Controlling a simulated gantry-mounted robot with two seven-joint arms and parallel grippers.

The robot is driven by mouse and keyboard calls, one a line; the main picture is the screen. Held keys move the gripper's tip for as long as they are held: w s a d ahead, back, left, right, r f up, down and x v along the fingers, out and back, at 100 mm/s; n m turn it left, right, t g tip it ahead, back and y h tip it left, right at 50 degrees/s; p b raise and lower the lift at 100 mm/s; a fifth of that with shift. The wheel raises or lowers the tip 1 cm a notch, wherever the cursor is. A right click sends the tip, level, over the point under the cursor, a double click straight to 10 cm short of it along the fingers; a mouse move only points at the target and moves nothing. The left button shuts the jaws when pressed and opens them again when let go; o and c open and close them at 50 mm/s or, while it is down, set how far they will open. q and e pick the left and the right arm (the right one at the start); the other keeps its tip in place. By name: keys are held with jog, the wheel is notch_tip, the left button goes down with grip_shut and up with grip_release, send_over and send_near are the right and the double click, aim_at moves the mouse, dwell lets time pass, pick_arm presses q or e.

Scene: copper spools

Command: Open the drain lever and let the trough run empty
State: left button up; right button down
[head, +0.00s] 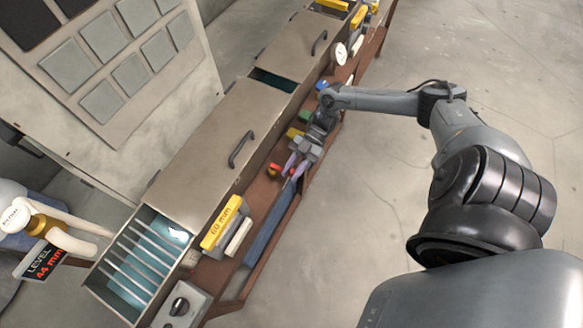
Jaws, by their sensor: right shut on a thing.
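The trough (200,160) is a long metal box running diagonally from lower left to upper centre, mostly under lids with dark handles. Its near end is open, showing pale slats (135,262) over bluish liquid. A display (42,262) reads "LEVEL 44 mm". My left gripper is out of view.
A yellow "60 mm" tag (221,222) stands on the trough's side. A grey box with a black knob (180,306) is at the near end. A blue strip (268,238) runs below the gripper. The concrete floor (370,215) at right is clear.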

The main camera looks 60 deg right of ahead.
jog(key=c, duration=1)
grip_release()
jog(key=shift+o, duration=0.2)
jog(key=b+v, duration=0.4)
jog(key=v, duration=0.6)
jog(key=shift+d, duration=0.35)
jog(key=shift+r, duration=0.15)
